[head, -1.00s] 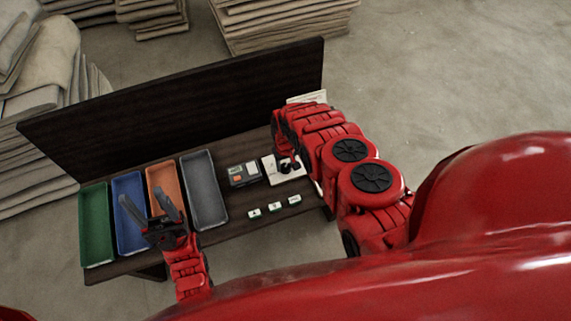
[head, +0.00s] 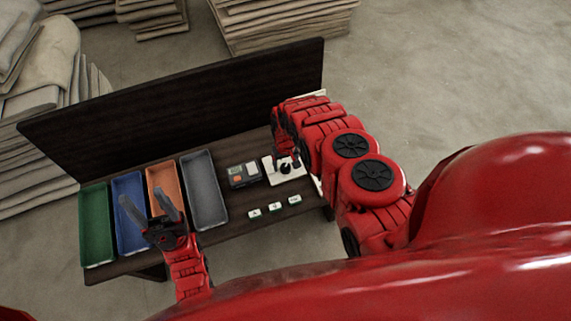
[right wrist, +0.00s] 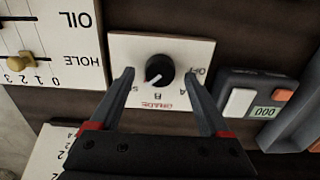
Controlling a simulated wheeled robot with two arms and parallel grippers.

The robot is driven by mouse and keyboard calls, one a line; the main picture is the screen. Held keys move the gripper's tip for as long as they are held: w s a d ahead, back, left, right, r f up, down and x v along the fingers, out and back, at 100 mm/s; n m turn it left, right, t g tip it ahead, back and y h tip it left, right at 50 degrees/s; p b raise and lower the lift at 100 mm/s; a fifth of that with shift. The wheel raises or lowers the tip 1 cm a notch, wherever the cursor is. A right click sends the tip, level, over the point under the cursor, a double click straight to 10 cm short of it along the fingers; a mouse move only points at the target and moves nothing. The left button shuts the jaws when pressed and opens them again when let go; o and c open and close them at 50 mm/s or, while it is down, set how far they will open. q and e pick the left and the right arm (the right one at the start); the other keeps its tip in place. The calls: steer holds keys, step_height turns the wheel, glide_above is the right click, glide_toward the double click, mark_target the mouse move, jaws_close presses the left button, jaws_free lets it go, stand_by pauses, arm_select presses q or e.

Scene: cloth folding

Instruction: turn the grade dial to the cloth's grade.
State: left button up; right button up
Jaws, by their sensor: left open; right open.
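The grade dial is a black knob (right wrist: 159,70) on a white plate (right wrist: 126,46) marked GRADE, OFF, A, B and S; the lettering is upside down in the right wrist view. The knob's white mark points down-left, towards the S side; its exact setting is hard to tell. My right gripper (right wrist: 158,74) is open, its fingers on either side of the knob with gaps. In the head view the dial plate (head: 296,174) is at the table's right, partly hidden by my right gripper (head: 286,160). My left gripper (head: 150,206) is open and empty over the trays' front. No cloth shows on the table.
Green (head: 95,225), blue (head: 129,212), orange (head: 166,178) and grey (head: 204,190) trays fill the table's left. A small counter (right wrist: 263,100) reading 000 sits beside the dial. Three white labelled blocks (head: 274,207) lie in front. An OIL/HOLE panel (right wrist: 70,40) is beyond the dial.

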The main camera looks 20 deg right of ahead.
step_height(320, 180, up, 7)
steer(key=shift+r, duration=0.1)
step_height(320, 180, up, 9)
steer(key=p, duration=0.9)
steer(key=shift+r, duration=0.15)
steer(key=shift+w, duration=0.1)
